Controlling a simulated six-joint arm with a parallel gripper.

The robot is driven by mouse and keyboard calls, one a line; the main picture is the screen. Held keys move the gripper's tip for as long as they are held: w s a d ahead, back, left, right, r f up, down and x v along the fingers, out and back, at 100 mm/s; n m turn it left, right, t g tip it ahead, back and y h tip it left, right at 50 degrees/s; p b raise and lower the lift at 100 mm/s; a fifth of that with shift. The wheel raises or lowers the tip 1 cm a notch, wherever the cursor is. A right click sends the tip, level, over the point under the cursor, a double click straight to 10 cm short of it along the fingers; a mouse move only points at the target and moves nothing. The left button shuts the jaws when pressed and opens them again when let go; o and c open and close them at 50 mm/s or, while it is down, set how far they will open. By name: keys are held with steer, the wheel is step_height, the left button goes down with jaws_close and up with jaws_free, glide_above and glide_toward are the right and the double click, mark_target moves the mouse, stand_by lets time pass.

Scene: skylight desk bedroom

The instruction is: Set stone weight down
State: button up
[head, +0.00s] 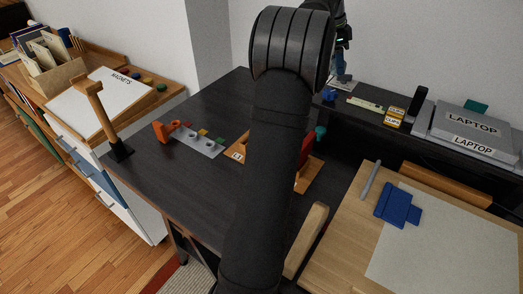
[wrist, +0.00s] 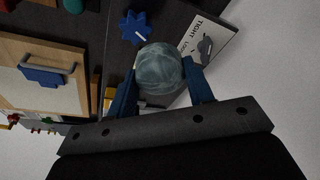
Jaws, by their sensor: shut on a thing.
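The stone weight (wrist: 160,68) is a rounded, mottled grey-green lump in the wrist view. My gripper (wrist: 159,72) has its two blue fingers shut on the sides of the stone. A dark surface and a white card (wrist: 210,42) printed "TIGHT" and "LOOSE" lie beyond the stone, which covers part of the card. I cannot tell the height of the stone above that surface.
A blue star-shaped knob (wrist: 136,27) is beside the stone, near the card. The dark back shelf also holds yellow clips boxes (head: 395,117) and a grey laptop (head: 468,125). The desk's left front (head: 160,180) is clear.

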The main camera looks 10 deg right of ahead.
steer(key=s+a+f+m, duration=0.1)
steer(key=s+a+f, duration=0.25)
steer(key=a, duration=0.45)
steer(key=s+a+f+m, duration=0.15)
steer(key=s+a, duration=0.25)
steer(key=a, duration=0.5)
steer(key=s+a+f, duration=0.3)
steer(key=a, duration=0.5)
steer(key=shift+m+g, duration=0.25)
steer(key=shift+g, duration=0.05)
step_height(320, 180, down, 10)
steer(key=shift+s+a+r, duration=0.1)
steer(key=shift+s+r, duration=0.05)
steer(key=o, duration=1.1)
steer(key=v, duration=1.2)
